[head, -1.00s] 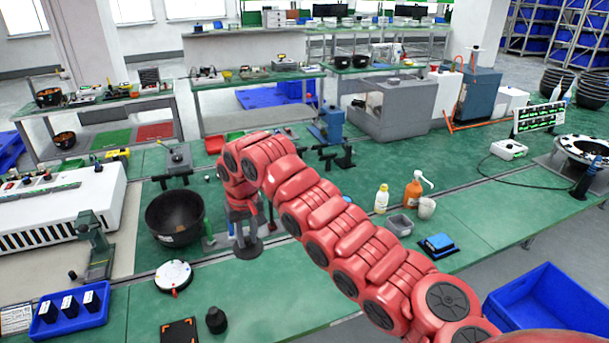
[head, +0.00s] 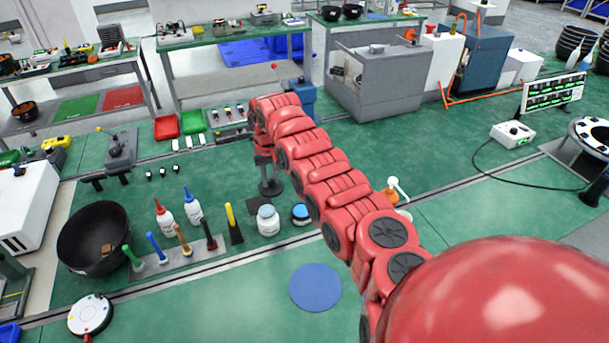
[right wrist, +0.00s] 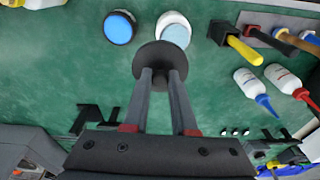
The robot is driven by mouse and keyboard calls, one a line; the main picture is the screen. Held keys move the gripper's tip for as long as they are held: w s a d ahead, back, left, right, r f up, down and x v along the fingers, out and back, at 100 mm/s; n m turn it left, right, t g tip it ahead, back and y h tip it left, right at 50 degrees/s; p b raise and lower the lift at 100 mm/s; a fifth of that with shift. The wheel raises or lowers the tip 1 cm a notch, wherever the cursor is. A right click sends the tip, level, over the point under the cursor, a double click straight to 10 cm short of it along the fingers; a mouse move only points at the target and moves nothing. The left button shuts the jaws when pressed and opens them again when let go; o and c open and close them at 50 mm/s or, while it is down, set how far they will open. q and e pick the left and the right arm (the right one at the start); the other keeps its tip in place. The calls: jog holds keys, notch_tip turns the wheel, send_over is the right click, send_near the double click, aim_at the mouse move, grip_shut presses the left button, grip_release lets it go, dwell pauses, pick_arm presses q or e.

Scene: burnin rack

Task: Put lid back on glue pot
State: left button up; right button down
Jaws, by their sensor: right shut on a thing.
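My right gripper (right wrist: 160,78) is shut on a dark round disc with a short stem (right wrist: 158,58), which looks like the lid. In the head view the disc (head: 270,187) hangs below the gripper, just beyond a white jar (head: 268,222). The jar seems to be the glue pot. In the right wrist view this jar (right wrist: 175,28) has a white rim and a pale blue-grey top, and the disc's edge is close to it in the picture. I cannot tell the height between them. A blue-topped jar (head: 300,214) stands beside it. My left gripper is not in view.
A black-and-yellow tool (head: 232,222), a row of upright handled tools (head: 180,238) and two glue bottles (head: 165,217) stand left of the jar. A black bowl (head: 93,238) is further left.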

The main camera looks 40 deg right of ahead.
jog(key=shift+m, duration=0.8)
jog(key=shift+s+d+f+b, duration=0.45)
jog(key=shift+s+d+f, duration=0.15)
jog(key=shift+d+f, duration=1)
jog(key=shift+s+d+f+b, duration=0.55)
jog(key=shift+d+f, duration=0.6)
jog(key=shift+f, duration=0.9)
jog(key=shift+s+d+f+b, duration=0.35)
jog(key=shift+s+d+f, duration=0.3)
jog(key=shift+d+f, duration=0.95)
jog(key=shift+a+f, duration=0.2)
jog(key=shift+s+p, duration=0.2)
jog(key=shift+p, duration=0.15)
jog(key=shift+w, duration=0.1)
jog(key=shift+f+b, duration=0.2)
jog(key=shift+b, duration=0.25)
jog(key=shift+c, duration=0.8)
grip_release()
